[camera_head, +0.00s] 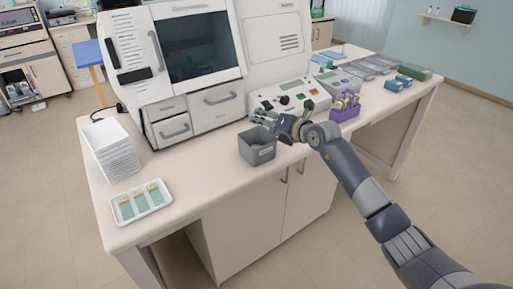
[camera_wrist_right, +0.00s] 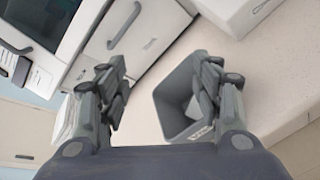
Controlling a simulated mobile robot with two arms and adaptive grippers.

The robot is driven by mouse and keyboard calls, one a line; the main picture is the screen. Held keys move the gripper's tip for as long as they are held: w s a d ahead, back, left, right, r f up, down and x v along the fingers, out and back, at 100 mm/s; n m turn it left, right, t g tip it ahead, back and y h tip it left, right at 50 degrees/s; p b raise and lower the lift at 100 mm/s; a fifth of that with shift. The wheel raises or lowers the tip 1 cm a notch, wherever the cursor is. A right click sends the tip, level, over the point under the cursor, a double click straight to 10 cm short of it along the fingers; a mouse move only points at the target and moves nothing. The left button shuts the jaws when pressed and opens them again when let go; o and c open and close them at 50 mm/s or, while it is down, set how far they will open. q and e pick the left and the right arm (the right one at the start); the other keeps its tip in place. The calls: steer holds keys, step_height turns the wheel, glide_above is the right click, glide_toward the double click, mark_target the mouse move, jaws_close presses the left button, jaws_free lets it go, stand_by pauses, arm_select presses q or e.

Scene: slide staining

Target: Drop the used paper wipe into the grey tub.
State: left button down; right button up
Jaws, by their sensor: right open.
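The grey tub (camera_head: 257,150) stands on the bench near its front edge, and its open top shows in the right wrist view (camera_wrist_right: 168,105). A small white piece that looks like the paper wipe (camera_wrist_right: 193,107) shows inside the tub, partly hidden behind a finger. My right gripper (camera_head: 265,118) is open above the tub's rim. In the right wrist view its fingers (camera_wrist_right: 160,85) are spread with nothing between them, and one finger overlaps the tub. My left gripper is out of view.
A stack of white trays (camera_head: 110,150) and a tray of slides (camera_head: 141,202) lie at left. A large white machine (camera_head: 175,60) stands behind. A control box (camera_head: 290,97) and a purple rack (camera_head: 345,113) are near my right wrist.

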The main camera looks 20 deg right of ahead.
steer(key=v, duration=1.2)
